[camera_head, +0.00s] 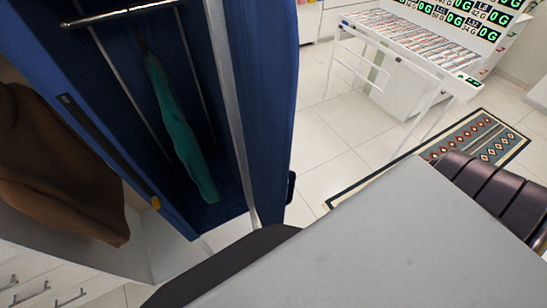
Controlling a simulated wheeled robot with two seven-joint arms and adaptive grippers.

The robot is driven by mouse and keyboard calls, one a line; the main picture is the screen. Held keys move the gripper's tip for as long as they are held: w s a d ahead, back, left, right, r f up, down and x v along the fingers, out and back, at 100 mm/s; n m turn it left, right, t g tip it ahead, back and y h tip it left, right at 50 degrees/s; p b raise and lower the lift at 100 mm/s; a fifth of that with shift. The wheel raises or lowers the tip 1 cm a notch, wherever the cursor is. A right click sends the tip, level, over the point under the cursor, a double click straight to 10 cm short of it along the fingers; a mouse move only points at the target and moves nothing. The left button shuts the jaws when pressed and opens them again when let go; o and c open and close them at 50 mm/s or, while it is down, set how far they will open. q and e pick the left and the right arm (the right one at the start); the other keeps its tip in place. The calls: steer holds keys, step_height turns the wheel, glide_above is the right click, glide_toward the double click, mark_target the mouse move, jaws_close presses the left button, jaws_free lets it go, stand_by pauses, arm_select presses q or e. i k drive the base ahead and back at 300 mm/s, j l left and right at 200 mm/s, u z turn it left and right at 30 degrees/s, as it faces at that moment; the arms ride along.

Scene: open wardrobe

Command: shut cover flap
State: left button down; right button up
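A blue wardrobe (90,110) stands at the upper left, tilted in the picture, with its front open. A blue panel (268,90), which looks like the cover flap, stands along the right side of the opening. A small dark handle (291,187) is on its right edge. The opening shows a green garment (180,130) hanging inside. Neither of my grippers is in view.
A brown garment (50,170) hangs at the left. A large grey surface (390,245) fills the lower right, with a dark ribbed seat (490,190) beside it. A white display table (410,40) and patterned rug (480,140) lie beyond. Tiled floor between is clear.

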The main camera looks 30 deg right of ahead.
mark_target(263, 36)
steer(key=l+u, duration=0.2)
steer(key=l, duration=0.5)
steer(key=k+l+u, duration=0.2)
steer(key=l, duration=0.45)
